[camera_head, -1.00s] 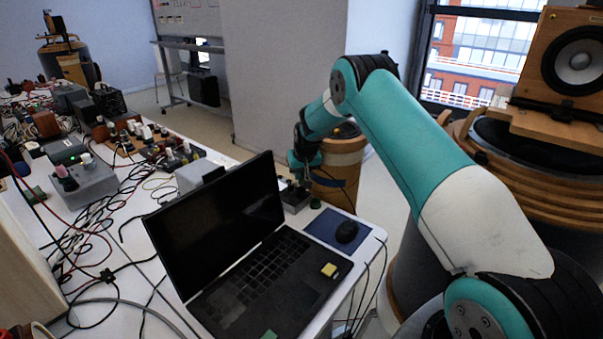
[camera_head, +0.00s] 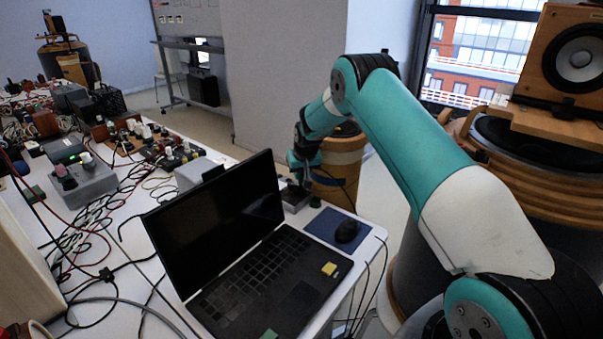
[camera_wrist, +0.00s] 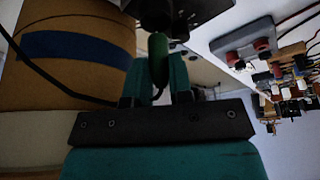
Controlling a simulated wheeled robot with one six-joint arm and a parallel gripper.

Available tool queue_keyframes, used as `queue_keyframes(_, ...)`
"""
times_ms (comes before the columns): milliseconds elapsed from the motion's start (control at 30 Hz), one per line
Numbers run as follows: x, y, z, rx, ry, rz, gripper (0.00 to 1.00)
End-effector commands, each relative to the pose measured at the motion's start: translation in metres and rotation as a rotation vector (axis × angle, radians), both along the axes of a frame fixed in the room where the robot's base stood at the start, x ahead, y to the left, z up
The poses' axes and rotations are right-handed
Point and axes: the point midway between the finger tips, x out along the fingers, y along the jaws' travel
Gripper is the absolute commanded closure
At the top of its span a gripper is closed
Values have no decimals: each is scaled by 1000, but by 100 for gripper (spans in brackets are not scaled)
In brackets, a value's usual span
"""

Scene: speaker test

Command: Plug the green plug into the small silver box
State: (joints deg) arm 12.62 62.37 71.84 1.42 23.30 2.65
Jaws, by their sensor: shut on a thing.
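My gripper (camera_wrist: 156,85) is shut on the green plug (camera_wrist: 158,58), which stands out between the two teal fingers in the wrist view. The small silver box (camera_head: 294,199) sits near the table's far right edge, and my gripper (camera_head: 300,178) is down at it in the head view. The box also shows in shadow at the top of the wrist view (camera_wrist: 202,10). The plug's far end lies near the box and a dark round piece (camera_wrist: 153,14) beside it. I cannot tell whether the plug is in a socket. The plug is hidden in the head view.
An open laptop (camera_head: 290,275) stands in front of the box, with a mouse (camera_head: 346,232) on a blue pad (camera_head: 326,224) to the right. A wooden barrel (camera_head: 341,168) stands behind. Cables and a grey box (camera_head: 90,185) crowd the table's left.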

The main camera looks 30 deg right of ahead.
Motion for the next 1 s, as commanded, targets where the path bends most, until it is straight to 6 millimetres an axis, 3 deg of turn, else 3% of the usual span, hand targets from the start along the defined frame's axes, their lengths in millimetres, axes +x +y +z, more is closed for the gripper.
queue_keyframes(1000,0,0,-17,0,0,0,100)
